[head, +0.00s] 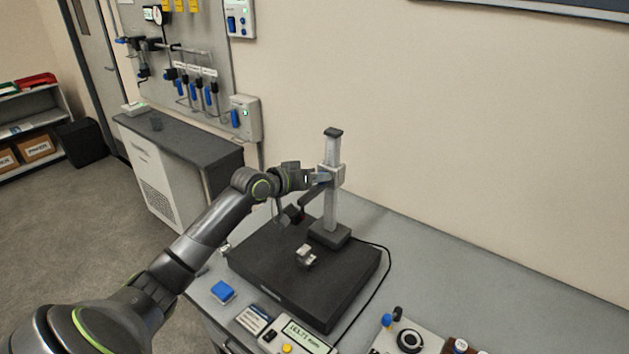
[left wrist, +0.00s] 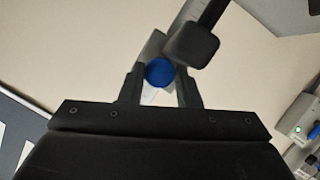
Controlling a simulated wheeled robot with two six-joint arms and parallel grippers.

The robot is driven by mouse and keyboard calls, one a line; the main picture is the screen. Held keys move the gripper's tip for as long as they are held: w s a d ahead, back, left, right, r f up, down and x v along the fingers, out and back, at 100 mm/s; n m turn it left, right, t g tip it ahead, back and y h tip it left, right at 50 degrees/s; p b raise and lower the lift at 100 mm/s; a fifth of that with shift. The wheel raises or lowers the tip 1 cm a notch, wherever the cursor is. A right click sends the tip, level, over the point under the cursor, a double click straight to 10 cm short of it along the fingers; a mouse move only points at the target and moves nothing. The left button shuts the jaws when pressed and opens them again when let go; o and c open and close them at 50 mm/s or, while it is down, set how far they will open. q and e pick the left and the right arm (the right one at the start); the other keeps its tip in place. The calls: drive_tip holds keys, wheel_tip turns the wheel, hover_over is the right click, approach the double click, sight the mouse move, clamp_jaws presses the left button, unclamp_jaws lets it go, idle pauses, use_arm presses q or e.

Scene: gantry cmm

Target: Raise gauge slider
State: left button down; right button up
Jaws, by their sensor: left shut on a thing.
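The height gauge stands on a dark granite plate (head: 262,262), with an upright grey column (head: 331,205) on a dark base (head: 330,234). Its light grey slider (head: 337,174) sits on the upper part of the column, below the top cap. My left gripper (head: 321,178) reaches the slider from the left and is shut there. In the left wrist view a round blue knob (left wrist: 159,71) sits between the fingers of my left gripper (left wrist: 160,90). A dark block (left wrist: 192,45) sits just above the fingers in that view. My right gripper is not in view.
A small metal part (head: 306,256) lies on the plate. A digital readout (head: 297,335), a blue block (head: 222,291) and a black cable (head: 380,290) are on the grey bench (head: 450,285). The wall stands behind the gauge. The bench right of the cable is mostly clear.

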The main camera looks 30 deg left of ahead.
use_arm(q)
drive_tip(key=c, duration=1.4)
unclamp_jaws()
drive_tip(key=shift+c, duration=0.2)
drive_tip(key=o, duration=0.4)
drive_tip(key=shift+d, duration=0.1)
drive_tip(key=shift+c, duration=0.2)
drive_tip(key=shift+s+a+r, duration=0.1)
drive_tip(key=shift+s+a, duration=0.15)
drive_tip(key=shift+s, duration=0.25)
drive_tip(key=p+v, duration=0.1)
drive_tip(key=v, duration=1.5)
drive_tip(key=shift+r, duration=0.15)
drive_tip(key=shift+s, duration=0.1)
